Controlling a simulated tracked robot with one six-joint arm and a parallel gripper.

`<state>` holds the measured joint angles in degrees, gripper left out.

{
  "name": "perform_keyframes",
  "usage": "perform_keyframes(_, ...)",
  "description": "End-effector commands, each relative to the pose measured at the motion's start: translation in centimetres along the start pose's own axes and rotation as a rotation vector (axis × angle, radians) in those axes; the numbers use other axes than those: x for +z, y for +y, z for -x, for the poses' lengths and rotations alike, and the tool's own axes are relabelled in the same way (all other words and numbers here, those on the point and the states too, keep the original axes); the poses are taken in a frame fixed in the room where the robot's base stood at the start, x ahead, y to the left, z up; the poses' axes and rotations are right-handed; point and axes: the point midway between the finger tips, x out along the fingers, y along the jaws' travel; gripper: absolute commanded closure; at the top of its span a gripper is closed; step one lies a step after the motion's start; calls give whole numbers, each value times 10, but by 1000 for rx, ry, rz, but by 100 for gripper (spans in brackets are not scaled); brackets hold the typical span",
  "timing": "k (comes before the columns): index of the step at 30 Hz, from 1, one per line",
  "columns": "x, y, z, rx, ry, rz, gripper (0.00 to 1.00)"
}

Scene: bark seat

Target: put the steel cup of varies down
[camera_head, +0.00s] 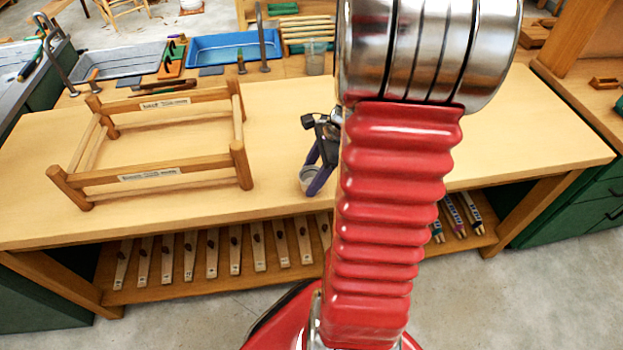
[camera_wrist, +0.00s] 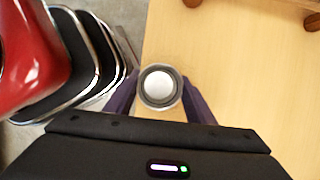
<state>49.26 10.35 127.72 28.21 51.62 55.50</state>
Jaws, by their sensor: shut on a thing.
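The steel cup (camera_wrist: 159,87) is a small round grey vessel seen from above in the wrist view, with a pale inside. My gripper (camera_wrist: 160,98) has its two purple fingers shut on it, one on each side. In the head view the cup (camera_head: 308,179) shows beside the fingertips of my gripper (camera_head: 314,181), near the front part of the wooden bench top (camera_head: 275,190). I cannot tell whether the cup touches the bench top. My red arm hides the bench to the right of the gripper.
A wooden stool frame (camera_head: 150,177) stands on the bench to the left. A blue tray (camera_head: 225,48) and a grey tray (camera_head: 130,62) lie behind. A lower shelf (camera_head: 200,285) holds several wooden pieces. The bench top (camera_head: 540,130) is bare at right.

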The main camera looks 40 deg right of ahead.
Motion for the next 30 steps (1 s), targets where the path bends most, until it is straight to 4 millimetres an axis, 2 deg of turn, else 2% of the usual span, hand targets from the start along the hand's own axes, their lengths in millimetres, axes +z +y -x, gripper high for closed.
perform_keyframes(9,21,-1,51,-5,2,1,77)
perform_keyframes(15,31,0,74,-3,1,1,77)
perform_keyframes(19,33,0,80,-2,1,0,77)
perform_keyframes(30,33,0,80,-1,1,0,77)
